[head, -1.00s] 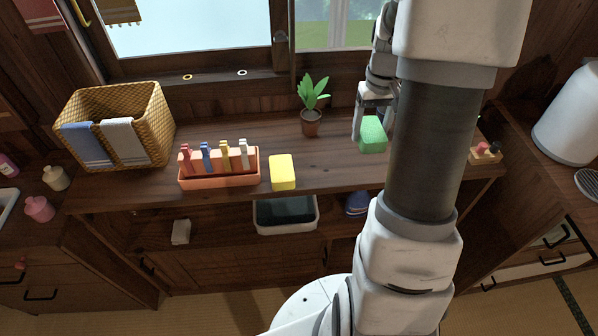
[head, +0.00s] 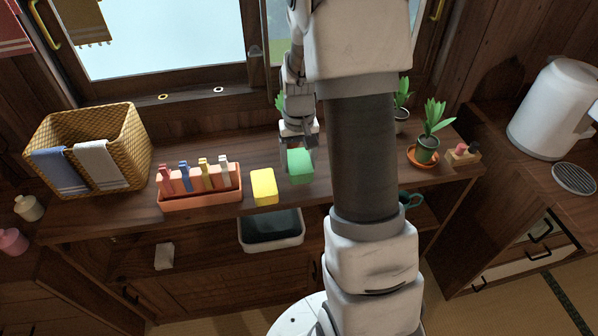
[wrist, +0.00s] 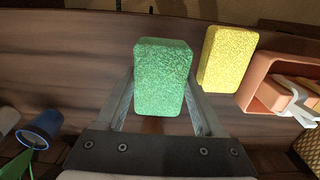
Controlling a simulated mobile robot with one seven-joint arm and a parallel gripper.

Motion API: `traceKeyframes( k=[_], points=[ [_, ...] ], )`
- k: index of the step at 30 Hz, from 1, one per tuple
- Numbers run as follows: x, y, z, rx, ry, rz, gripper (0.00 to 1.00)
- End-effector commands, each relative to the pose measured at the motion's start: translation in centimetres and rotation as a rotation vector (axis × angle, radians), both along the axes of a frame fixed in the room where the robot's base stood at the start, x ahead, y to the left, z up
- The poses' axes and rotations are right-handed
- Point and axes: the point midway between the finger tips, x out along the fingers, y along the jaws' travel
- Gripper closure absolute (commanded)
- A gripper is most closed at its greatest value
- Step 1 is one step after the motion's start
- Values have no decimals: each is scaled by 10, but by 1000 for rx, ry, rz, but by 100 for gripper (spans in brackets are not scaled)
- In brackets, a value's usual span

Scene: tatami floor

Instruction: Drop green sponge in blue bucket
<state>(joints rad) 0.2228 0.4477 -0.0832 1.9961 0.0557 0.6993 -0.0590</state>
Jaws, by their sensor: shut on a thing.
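The green sponge (head: 299,166) is between the two fingers of my gripper (head: 298,152), over the wooden counter and just right of the yellow sponge (head: 263,187). In the wrist view the green sponge (wrist: 163,78) fills the space between the fingertips of my gripper (wrist: 162,92), which is shut on it. I cannot tell how far it is above the counter. In the head view I cannot see the bucket; my arm covers part of the lower shelf.
An orange holder (head: 200,198) with several coloured pegs stands left of the yellow sponge, and a wicker basket (head: 128,125) further left. A grey-white basin (head: 271,245) sits on the lower shelf. A potted plant (head: 425,150) stands on the counter at right.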

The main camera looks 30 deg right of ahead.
Motion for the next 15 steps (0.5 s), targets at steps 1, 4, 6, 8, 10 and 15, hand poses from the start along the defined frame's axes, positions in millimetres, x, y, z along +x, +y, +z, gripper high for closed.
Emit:
traceKeyframes(
  k=[1, 4, 6, 8, 10, 15],
  points=[
    [-1, 0, -8, 1, 3, 0, 82],
    [-1, 0, -24, 1, 5, 1, 82],
    [-1, 0, -33, 1, 4, 1, 82],
    [-1, 0, -37, 1, 2, 1, 82],
    [0, 0, -36, 0, 0, 1, 82],
    [0, 0, -36, 0, 0, 1, 82]
  ],
)
